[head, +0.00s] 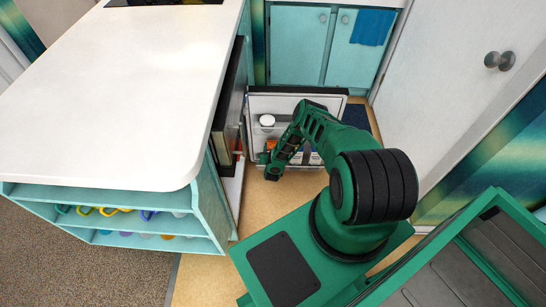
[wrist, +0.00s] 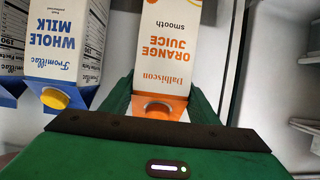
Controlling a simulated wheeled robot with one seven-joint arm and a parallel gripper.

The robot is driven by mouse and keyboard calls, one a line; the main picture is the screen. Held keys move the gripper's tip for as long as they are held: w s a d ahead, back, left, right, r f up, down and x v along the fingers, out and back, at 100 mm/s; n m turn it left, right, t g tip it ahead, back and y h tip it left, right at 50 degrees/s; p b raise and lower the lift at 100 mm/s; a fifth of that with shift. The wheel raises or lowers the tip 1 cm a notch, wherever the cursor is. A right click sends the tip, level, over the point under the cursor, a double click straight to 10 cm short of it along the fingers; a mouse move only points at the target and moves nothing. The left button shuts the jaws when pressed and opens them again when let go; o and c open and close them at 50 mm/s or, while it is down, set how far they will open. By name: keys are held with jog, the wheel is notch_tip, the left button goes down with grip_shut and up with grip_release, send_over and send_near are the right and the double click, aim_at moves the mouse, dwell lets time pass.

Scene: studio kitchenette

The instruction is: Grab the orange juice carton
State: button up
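The orange juice carton (wrist: 165,45) is white with orange lettering and an orange cap end. It is in the middle of the wrist view, upside down in the picture. My gripper (wrist: 161,98) has one green finger on each side of the carton's cap end. The fingers lie very close to its sides; I cannot tell whether they press on it. In the head view my gripper (head: 271,170) is low at the open fridge door, and an orange patch beside it is too small to identify.
A blue and white whole milk carton (wrist: 62,40) stands close to the left of the juice in the wrist view. The open fridge door (head: 338,104) has shelves with other items. The white counter (head: 120,95) lies to the left, and a white door (head: 450,60) to the right.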

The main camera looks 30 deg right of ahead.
grip_shut()
jog(key=shift+r, duration=0.15)
